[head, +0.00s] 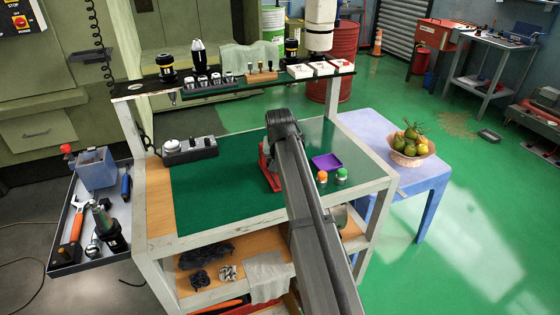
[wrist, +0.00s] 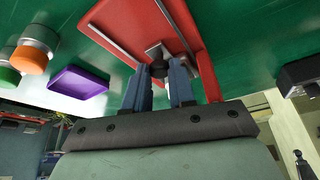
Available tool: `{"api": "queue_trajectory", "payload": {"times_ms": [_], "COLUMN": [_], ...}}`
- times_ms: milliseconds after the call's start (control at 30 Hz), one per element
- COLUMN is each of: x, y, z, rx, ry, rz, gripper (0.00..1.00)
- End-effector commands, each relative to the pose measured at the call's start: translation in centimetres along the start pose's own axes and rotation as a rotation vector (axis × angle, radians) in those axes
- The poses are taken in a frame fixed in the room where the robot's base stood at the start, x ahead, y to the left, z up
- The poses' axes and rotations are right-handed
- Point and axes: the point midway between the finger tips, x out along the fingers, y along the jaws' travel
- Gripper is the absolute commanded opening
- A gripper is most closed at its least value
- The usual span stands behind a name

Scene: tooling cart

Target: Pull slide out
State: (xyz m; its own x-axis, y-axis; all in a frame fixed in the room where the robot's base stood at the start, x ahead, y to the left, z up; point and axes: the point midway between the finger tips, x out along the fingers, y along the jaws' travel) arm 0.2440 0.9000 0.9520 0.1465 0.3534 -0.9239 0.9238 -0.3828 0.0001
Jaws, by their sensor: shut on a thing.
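A red fixture (wrist: 135,28) with thin metal rails lies on the green cart top. It also shows in the head view (head: 265,172), mostly hidden behind my arm. The slide, a small grey metal block (wrist: 155,52) with a dark round knob, sits on the red fixture in the wrist view. My gripper (wrist: 160,72) has its two blue-grey fingers on either side of the knob, shut on it. In the head view my arm hides the gripper and the slide. How far along the rails the slide sits is hard to tell.
A purple tray (head: 327,162), an orange-topped jar (head: 322,178) and a green-topped jar (head: 341,176) stand right of my arm. The green mat (head: 215,195) left of my arm is clear.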

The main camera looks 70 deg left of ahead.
Motion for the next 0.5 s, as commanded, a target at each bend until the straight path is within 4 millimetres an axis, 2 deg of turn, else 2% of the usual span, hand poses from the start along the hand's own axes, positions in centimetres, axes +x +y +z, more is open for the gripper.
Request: {"api": "queue_trajectory", "payload": {"times_ms": [167, 400, 500], "x": [-0.5, -2.1, -2.5], "y": [0.5, 2.3, 2.6], "z": [1.3, 5.4, 6.1], "rx": [0.000, 0.000, -0.001], "ry": [0.000, -0.001, -0.001], "rz": [0.000, 0.000, 0.000], "gripper": [0.00, 0.00, 0.00]}}
